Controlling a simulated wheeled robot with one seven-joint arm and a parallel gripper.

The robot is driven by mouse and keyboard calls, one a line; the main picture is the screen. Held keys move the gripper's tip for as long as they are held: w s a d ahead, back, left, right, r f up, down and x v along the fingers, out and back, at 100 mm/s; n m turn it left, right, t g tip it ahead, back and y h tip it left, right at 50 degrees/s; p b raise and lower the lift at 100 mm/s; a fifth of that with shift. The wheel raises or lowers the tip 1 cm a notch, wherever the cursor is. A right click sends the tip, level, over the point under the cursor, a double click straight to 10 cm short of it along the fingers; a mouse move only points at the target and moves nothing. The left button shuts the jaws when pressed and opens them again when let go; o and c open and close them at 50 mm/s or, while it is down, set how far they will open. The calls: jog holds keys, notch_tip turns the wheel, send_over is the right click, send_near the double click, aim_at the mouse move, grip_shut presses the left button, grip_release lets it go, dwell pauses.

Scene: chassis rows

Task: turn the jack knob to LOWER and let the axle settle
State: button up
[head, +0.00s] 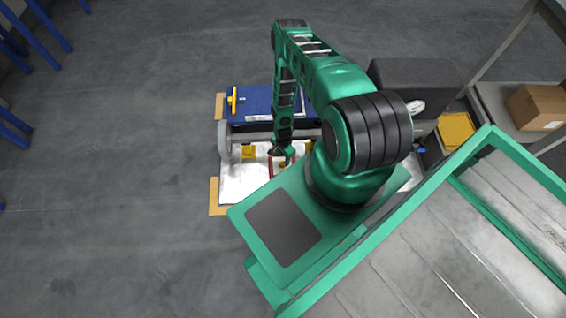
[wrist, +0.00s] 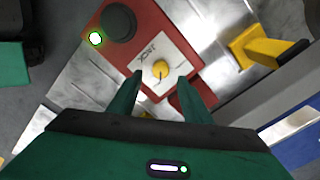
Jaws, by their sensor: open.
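In the wrist view the yellow jack knob (wrist: 160,69) sits on a white plate marked JACK, on a red control box (wrist: 147,27). A thin dark pointer line shows on the knob; I cannot read any LOWER mark. My gripper (wrist: 158,82) is open, its two green fingers either side of the knob in the picture, with no clear contact. In the head view the axle (head: 265,133) is a grey bar with a grey disc (head: 224,140) at its left end. My arm hides part of it, and my gripper (head: 281,160) is over the red box.
A blue panel (head: 250,98) lies behind the axle. A cardboard box (head: 537,106) sits at the right.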

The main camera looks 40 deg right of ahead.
aim_at(283, 164)
jog(key=shift+f, duration=2.55)
